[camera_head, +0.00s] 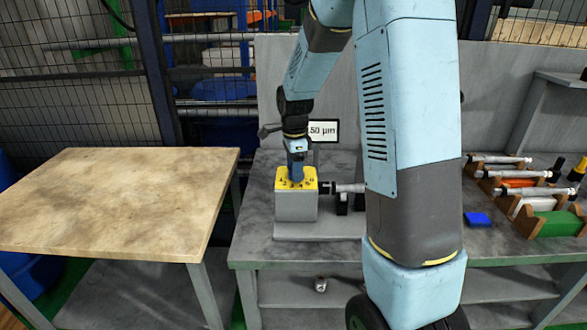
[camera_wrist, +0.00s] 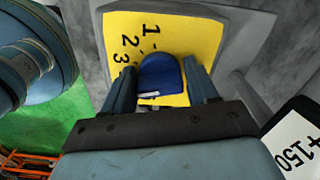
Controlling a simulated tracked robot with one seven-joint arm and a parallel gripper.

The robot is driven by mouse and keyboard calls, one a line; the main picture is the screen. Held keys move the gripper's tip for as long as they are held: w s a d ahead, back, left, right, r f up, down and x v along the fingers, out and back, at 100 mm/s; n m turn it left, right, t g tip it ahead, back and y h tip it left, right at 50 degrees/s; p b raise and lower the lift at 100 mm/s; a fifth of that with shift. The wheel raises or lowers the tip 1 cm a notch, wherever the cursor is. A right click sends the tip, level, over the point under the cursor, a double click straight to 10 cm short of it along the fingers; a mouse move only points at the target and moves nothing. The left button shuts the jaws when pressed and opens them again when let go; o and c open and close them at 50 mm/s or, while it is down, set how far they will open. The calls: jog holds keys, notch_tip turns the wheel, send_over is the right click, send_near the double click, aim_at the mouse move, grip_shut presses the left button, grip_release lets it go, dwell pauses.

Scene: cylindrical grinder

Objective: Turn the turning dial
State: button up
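The turning dial (camera_wrist: 162,76) is a blue knob on a yellow plate (camera_wrist: 210,35) with black numbers 1, 2 and 3 visible. My gripper (camera_wrist: 160,72) points down at the plate, with one finger on each side of the dial. The fingers are apart, and thin strips of yellow seem to show between them and the dial, so I see no clear contact. In the head view my gripper (camera_head: 296,178) is over the yellow top of a grey box (camera_head: 296,206), and the dial is hidden there.
A small display (camera_head: 323,131) stands behind the box. A micrometer-like tool (camera_head: 346,188) lies close to its right. Several similar tools in wooden holders (camera_head: 535,210) are at the right of the grey bench. A bare wooden table (camera_head: 115,200) stands left.

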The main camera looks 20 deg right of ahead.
jog(key=c, duration=0.5)
jog(key=shift+a, duration=0.15)
jog(key=shift+c, duration=0.3)
jog(key=shift+r, duration=0.1)
jog(key=shift+n, duration=2.8)
jog(key=o, duration=1)
jog(key=shift+c, duration=0.2)
